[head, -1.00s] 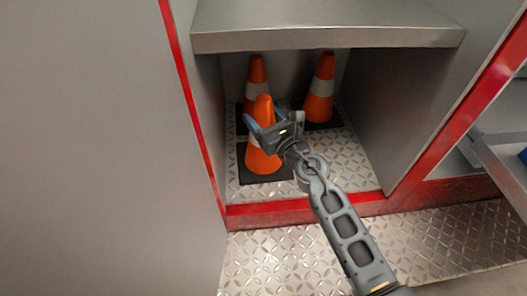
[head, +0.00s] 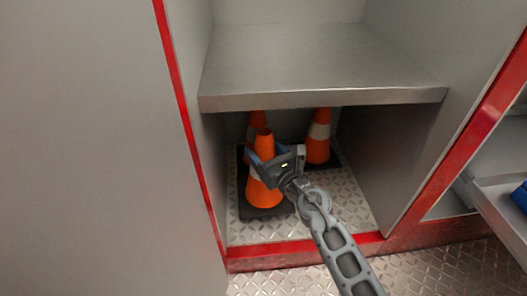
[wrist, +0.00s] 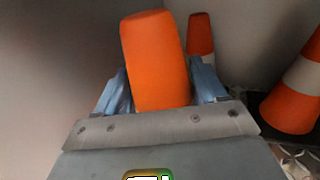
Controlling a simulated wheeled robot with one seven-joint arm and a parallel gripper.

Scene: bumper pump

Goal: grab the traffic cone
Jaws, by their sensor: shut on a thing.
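Several orange traffic cones with white bands and black bases stand in the low compartment. The front cone (head: 265,195) is at the compartment's left front, upright on its base. My gripper (head: 264,160) is shut around this cone's upper part, coming from the right. In the wrist view the front cone (wrist: 155,60) fills the middle, between the two blue fingers (wrist: 160,85). The gripper hides part of the cone's middle. A second cone (head: 257,117) stands behind it, partly hidden. A third cone (head: 318,140) stands at the back right.
A metal shelf (head: 320,98) hangs low over the cones. Grey walls close in on the left and right. A red-edged sill (head: 300,254) runs along the compartment's front. The patterned metal floor right of the front cone is clear.

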